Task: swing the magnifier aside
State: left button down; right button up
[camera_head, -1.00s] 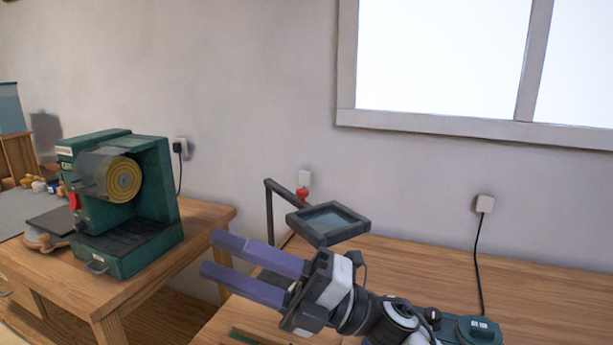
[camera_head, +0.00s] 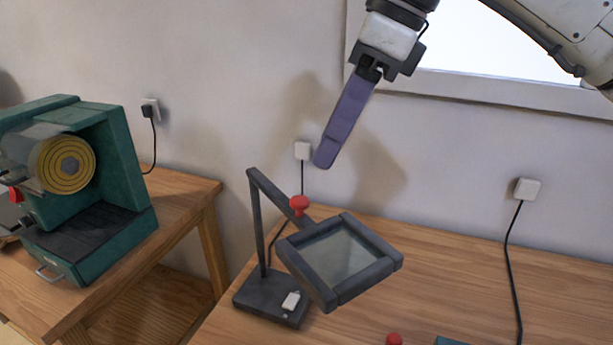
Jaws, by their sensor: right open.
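The magnifier has a square dark-framed lens (camera_head: 340,257), tilted, on an angled arm with a red knob (camera_head: 299,204). An upright post joins the arm to a dark base (camera_head: 262,301) on the wooden bench. My right gripper (camera_head: 324,161) hangs above the magnifier, its purple fingers pointing down and slightly left. The fingers overlap in this view, so the gap between them is hidden. The gripper is open and appears apart from the knob and lens frame. My left gripper is out of view.
A green machine (camera_head: 96,193) with a yellow disc stands on a separate wooden table at left. The bench (camera_head: 455,275) is largely clear right of the lens. Wall sockets with black cords are behind. A small red knob (camera_head: 394,339) shows at the bottom edge.

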aim_at(301, 199)
jog(key=x, duration=0.9)
jog(key=shift+s+a+r+p, duration=0.1)
jog(key=shift+s+p, duration=0.05)
jog(key=shift+p, duration=0.25)
grip_shut()
